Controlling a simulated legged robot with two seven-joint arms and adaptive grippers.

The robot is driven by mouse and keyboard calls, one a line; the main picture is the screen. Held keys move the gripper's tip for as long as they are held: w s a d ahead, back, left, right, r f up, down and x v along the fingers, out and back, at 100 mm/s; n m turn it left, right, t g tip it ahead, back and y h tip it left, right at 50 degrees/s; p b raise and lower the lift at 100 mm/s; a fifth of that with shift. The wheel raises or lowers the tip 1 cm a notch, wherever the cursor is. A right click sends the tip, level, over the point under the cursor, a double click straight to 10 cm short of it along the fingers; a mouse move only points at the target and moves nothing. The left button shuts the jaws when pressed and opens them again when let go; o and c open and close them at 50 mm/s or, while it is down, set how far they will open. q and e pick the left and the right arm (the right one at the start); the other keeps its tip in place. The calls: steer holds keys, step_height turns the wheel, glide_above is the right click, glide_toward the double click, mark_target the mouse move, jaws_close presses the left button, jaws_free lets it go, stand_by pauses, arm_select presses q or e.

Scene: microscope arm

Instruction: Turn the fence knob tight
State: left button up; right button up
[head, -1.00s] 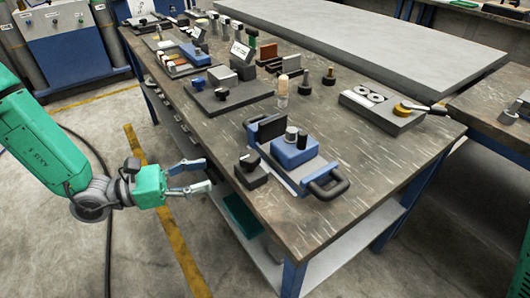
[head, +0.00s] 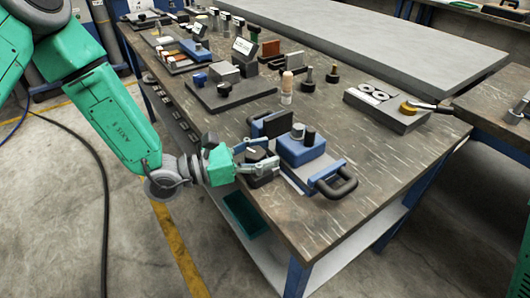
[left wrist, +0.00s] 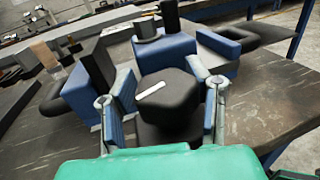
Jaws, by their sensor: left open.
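The fence knob is a black knob with a white mark on its top (left wrist: 160,92), on a dark block at the near left edge of the bench. In the left wrist view it stands between the two fingers of my left gripper (left wrist: 162,108). In the head view my left gripper (head: 258,160) reaches around the same knob from the left, partly hiding it. The fingers are open, one on each side; I cannot tell whether they touch it. My right gripper is not in view.
A blue block fixture (head: 300,150) with black posts and a looped handle (head: 335,182) stands just right of the knob. A dark plate with a grey block (head: 225,88) lies further back. The bench's front right corner (head: 315,225) is bare.

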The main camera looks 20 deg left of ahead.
arm_select(q)
steer(key=shift+d, duration=0.2)
steer(key=shift+d+r, duration=0.1)
steer(key=shift+d, duration=0.15)
steer(key=c, duration=0.3)
steer(key=shift+d, duration=0.25)
steer(key=c, duration=0.7)
steer(key=shift+w+d, duration=0.1)
steer(key=shift+d, duration=0.05)
jaws_close()
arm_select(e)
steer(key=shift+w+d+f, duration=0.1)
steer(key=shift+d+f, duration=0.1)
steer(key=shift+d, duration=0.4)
arm_select(q)
steer(key=shift+a, duration=0.2)
